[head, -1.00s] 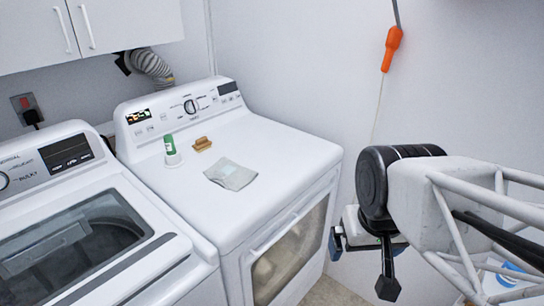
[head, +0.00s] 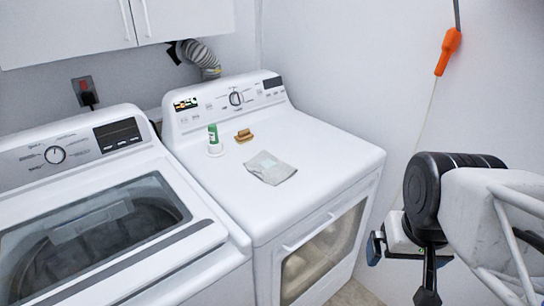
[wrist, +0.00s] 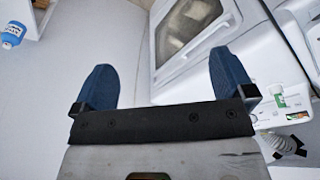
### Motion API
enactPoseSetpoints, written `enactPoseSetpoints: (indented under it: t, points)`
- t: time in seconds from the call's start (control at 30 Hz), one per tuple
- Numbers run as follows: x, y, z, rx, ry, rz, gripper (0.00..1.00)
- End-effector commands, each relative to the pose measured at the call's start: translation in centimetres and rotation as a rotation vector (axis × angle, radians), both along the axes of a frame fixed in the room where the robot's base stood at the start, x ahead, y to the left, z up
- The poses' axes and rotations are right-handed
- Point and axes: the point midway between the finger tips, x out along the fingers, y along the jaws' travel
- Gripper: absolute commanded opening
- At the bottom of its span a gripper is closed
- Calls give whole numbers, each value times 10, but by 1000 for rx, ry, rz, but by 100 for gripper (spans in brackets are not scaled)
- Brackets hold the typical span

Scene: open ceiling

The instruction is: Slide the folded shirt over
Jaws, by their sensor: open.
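The folded shirt (head: 270,168) is a small light-grey flat bundle. My gripper (head: 393,240) hangs at the right in the head view, beside the dryer's front right corner and well apart from the shirt. In the wrist view my gripper (wrist: 165,85) shows two blue fingers spread wide with nothing between them. The shirt cannot be made out in the wrist view.
A green-and-white bottle (head: 213,138) and a brown brush-like item (head: 243,136) stand behind the shirt on the dryer. A washer (head: 60,150) with a glass lid is at the left. An orange-handled cord (head: 448,50) hangs on the wall. The dryer top's right side is clear.

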Motion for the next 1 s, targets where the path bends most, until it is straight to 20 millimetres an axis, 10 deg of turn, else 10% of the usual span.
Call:
enactPoseSetpoints:
  t: [0.37,0.67,1.0]
  points:
    - [0,0,0,0,0,0,97]
    - [14,4,4,4,6,-21,51]
    - [82,27,16,18,32,-132,0]
